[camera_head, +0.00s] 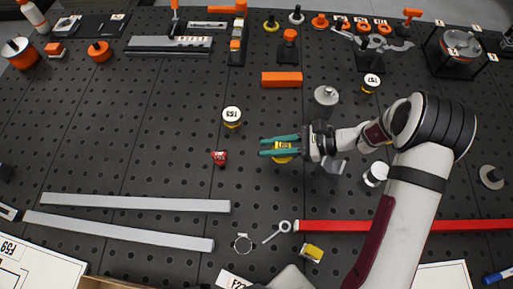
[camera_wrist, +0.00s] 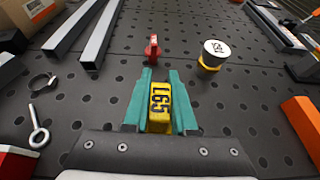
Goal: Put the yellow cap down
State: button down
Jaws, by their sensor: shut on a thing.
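The yellow cap (camera_head: 283,157) with dark lettering is between the teal fingers of my gripper (camera_head: 264,147), right of the middle of the perforated table. In the wrist view the cap (camera_wrist: 159,104) sits between the two fingers of my gripper (camera_wrist: 160,78), its lettered face toward the camera. The jaws are shut on it, and the fingertips extend past it. The fingers hide part of the cap in the head view. I cannot tell whether its underside touches the table.
A white-topped yellow piece (camera_head: 232,116) and a small red piece (camera_head: 219,157) stand left of my gripper. An orange block (camera_head: 282,79) and a grey knob (camera_head: 326,95) lie behind. Grey bars (camera_head: 135,203), an eye bolt (camera_head: 278,232) and a red bar (camera_head: 335,226) lie in front. Bare table lies far left.

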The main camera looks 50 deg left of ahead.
jog(key=w+d+r+m+t+y, duration=0.4)
jog(key=w+d+r+m+t, duration=0.3)
jog(key=w+d+r, duration=0.85)
jog(key=w+d+r+m+t+h, duration=0.1)
jog(key=d+r+m+t, duration=0.35)
jog(key=d, duration=0.45)
jog(key=d+r+m+t+h, duration=0.1)
jog(key=d+r+m+t, duration=0.4)
jog(key=d, duration=0.4)
notch_tip(320, 180, up, 10)
jog(key=w+m+t+h, duration=0.2)
jog(key=m+t+h, duration=0.4)
jog(key=m+h, duration=0.1)
jog(key=shift+d+f+h, duration=0.15)
jog(key=shift+f+h, duration=0.1)
jog(key=shift+h, duration=0.05)
